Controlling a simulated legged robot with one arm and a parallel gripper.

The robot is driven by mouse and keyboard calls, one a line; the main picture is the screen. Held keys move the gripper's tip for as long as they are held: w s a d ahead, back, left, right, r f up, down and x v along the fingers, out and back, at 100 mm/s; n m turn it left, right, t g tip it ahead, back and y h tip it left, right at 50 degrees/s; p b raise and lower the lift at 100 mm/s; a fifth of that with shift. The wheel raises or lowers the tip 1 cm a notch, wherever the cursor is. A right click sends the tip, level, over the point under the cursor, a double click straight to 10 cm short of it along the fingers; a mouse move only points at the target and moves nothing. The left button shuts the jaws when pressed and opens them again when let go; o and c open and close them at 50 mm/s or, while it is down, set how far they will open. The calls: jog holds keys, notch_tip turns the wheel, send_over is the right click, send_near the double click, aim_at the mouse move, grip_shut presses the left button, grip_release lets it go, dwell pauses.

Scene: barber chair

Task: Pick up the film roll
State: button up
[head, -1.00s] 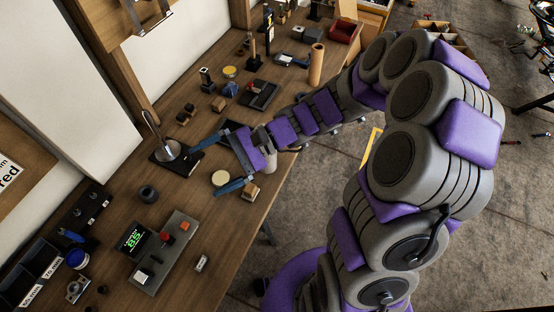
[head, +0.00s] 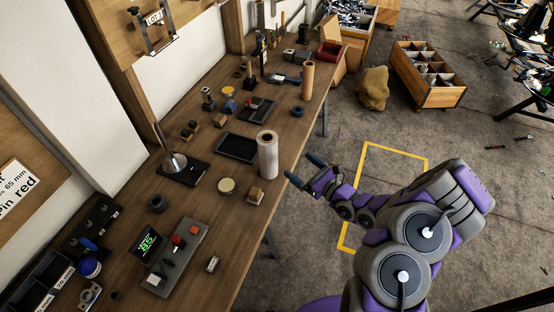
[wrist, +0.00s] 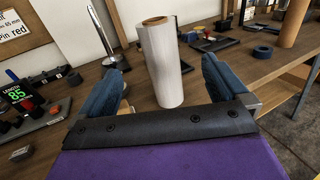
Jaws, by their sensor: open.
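The film roll (head: 267,155) is a pale, whitish upright cylinder with a brown core at its top, standing near the front edge of the workbench in the head view. In the wrist view the film roll (wrist: 162,62) stands upright ahead, between the two blue fingers in the picture. My gripper (head: 304,170) is open and empty, to the right of the roll and beyond the bench edge in the head view. In the wrist view my gripper (wrist: 158,80) has its fingers spread wide, with the roll apart from them.
The workbench (head: 222,225) holds a black tray (head: 237,147), a stand with a metal rod (head: 175,160), a digital display unit (head: 150,243) and a brown cylinder (head: 307,81). A wooden crate (head: 440,97) and a sack stand on the floor.

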jog(key=b, duration=0.2)
send_near(264, 140)
jog(key=x, duration=0.3)
jog(key=shift+s+a, duration=0.1)
jog(key=shift+a, duration=0.25)
jog(key=shift+w+a+r, duration=0.1)
jog(key=shift+w+a, duration=0.2)
jog(key=shift+w, duration=0.3)
jog(key=b+x, duration=0.1)
jog(key=x, duration=0.4)
jog(key=shift+w, duration=0.2)
jog(key=shift+c, duration=0.8)
jog(key=shift+a, duration=0.2)
jog(key=c, duration=0.7)
grip_shut()
